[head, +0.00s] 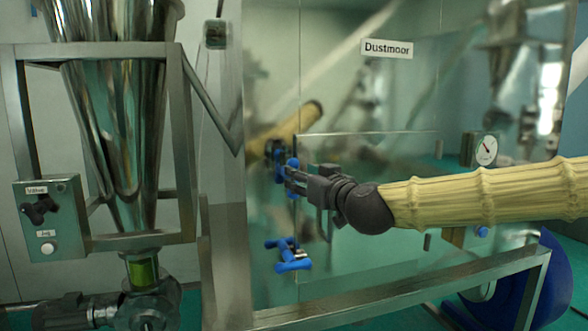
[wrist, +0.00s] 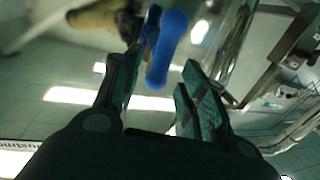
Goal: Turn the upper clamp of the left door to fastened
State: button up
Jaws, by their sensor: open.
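The upper clamp (head: 292,165) of the left door has a blue handle that stands roughly upright at the door's left edge. The left door (head: 360,165) is a glossy panel that appears closed. My gripper (head: 291,181) is at the upper clamp, its fingers pointing left. The clamp's base is partly hidden by the handle and my fingers. The lower clamp (head: 292,266) has its blue handle lying roughly sideways.
A steel hopper (head: 105,120) in a frame stands at the left, with a control box (head: 50,220) on it. The cabinet carries a "Dustmoor" label (head: 387,48) and a gauge (head: 485,150). A steel rail (head: 400,292) runs below the door. The glossy panel mirrors my arm.

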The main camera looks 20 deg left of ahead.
jog(key=shift+p+x, duration=0.75)
jog(key=shift+x, duration=1.65)
grip_shut()
